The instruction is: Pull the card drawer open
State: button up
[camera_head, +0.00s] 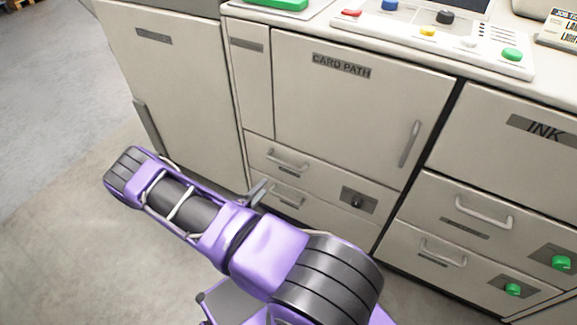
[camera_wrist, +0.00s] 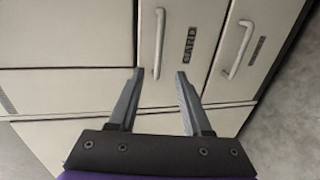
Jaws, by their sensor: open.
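Below the "CARD PATH" door are two grey drawers with bar handles, an upper drawer (camera_head: 320,178) and a lower drawer (camera_head: 325,218). Both look shut. The lower drawer's handle (camera_wrist: 237,48) is to the right. My gripper (camera_wrist: 158,73) is open and empty; in the head view its fingers (camera_head: 258,190) show beside the drawer fronts.
The CARD PATH door (camera_head: 350,110) above is shut. A dark knob (camera_head: 356,202) on a plate sits right of the handles. The INK cabinet (camera_head: 510,150) with drawers and green knobs (camera_head: 513,289) stands to the right. Bare floor (camera_head: 70,240) lies to the left.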

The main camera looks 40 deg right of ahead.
aim_at(285, 163)
jog(key=b+x, duration=0.2)
jog(key=x, duration=1.4)
jog(key=shift+w+d, duration=0.15)
jog(key=shift+d, duration=0.2)
grip_shut()
jog(key=shift+r, duration=0.1)
dwell(0.5)
